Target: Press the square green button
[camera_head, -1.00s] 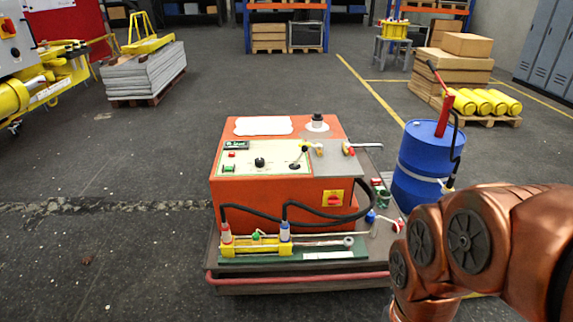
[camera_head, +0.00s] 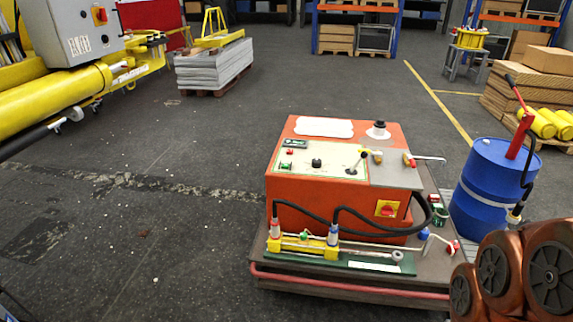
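An orange control box (camera_head: 330,201) stands on a low cart, with a pale panel (camera_head: 335,170) on its top. At the panel's left end is a small green button (camera_head: 286,166), below a red button (camera_head: 290,152) and a small dark display (camera_head: 295,143). The green button is too small here for me to be sure that it is square. A black knob (camera_head: 316,163) and a lever (camera_head: 356,164) sit further right on the panel. My copper arm links show at the lower right, but my gripper is out of view.
A blue drum (camera_head: 487,188) with a red hand pump (camera_head: 519,133) stands right of the cart (camera_head: 350,286). A grey switch box (camera_head: 70,32) with a red switch is on the yellow machine (camera_head: 50,100) at upper left. The floor left of the cart is free.

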